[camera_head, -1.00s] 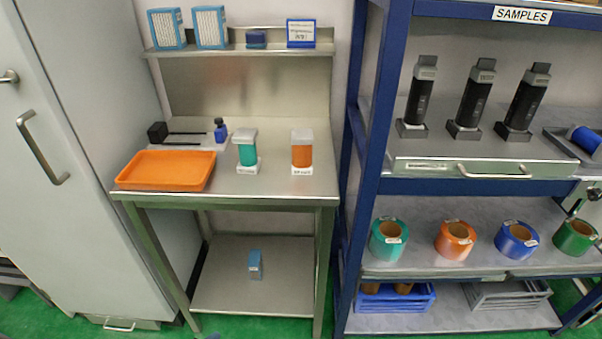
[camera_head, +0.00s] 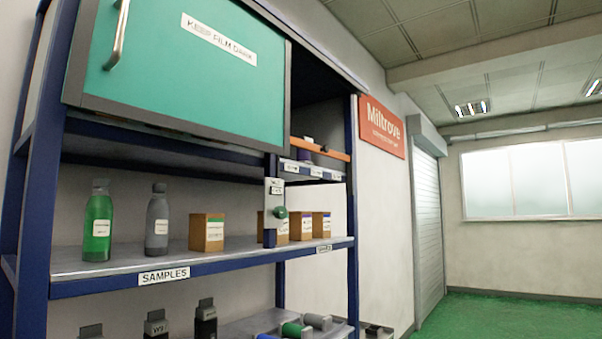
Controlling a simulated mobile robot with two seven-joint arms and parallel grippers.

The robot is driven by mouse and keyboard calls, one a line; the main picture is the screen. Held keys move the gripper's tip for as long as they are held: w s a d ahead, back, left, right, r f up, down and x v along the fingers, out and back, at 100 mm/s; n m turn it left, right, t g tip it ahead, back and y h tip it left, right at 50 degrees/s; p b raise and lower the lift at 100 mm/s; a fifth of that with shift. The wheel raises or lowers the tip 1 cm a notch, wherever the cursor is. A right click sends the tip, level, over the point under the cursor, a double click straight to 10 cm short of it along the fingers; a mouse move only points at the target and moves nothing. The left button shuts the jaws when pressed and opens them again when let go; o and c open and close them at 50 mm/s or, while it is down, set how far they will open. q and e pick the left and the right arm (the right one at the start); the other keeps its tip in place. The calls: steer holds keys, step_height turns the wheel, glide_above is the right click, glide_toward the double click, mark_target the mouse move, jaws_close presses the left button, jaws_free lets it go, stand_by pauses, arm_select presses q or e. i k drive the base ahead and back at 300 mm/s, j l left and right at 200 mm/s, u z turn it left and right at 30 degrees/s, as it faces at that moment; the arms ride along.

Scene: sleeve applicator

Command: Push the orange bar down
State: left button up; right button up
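A thin orange bar (camera_head: 322,149) runs across the front of an open, dark compartment at the upper right of the blue-framed shelving unit. It sits just above a small shelf edge with white labels (camera_head: 312,171). A small dark purple item shows behind the bar. Left of the compartment is a teal panel (camera_head: 180,60) with a metal handle and a label reading "KEEP FILM DARK" or similar. A grey box with a green round knob (camera_head: 281,212) hangs on the post below. Neither of my grippers is in view.
The shelf (camera_head: 200,263) below holds a green bottle (camera_head: 97,222), a grey bottle (camera_head: 157,225) and several brown boxes (camera_head: 206,232). Dark devices stand lower down. A red sign (camera_head: 382,127) hangs on the wall. Green floor at the right (camera_head: 500,318) is clear.

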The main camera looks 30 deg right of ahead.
mark_target(325, 149)
steer(key=i+l, duration=0.1)
steer(key=l, duration=0.35)
steer(key=i+l, duration=0.15)
steer(key=l, duration=0.25)
steer(key=i+l, duration=0.1)
steer(key=l, duration=0.35)
steer(key=i+l, duration=0.1)
steer(key=l, duration=0.3)
steer(key=i+l, duration=0.15)
steer(key=l, duration=0.3)
steer(key=i+l, duration=0.1)
steer(key=l, duration=0.3)
steer(key=i+l, duration=0.1)
steer(key=l, duration=0.35)
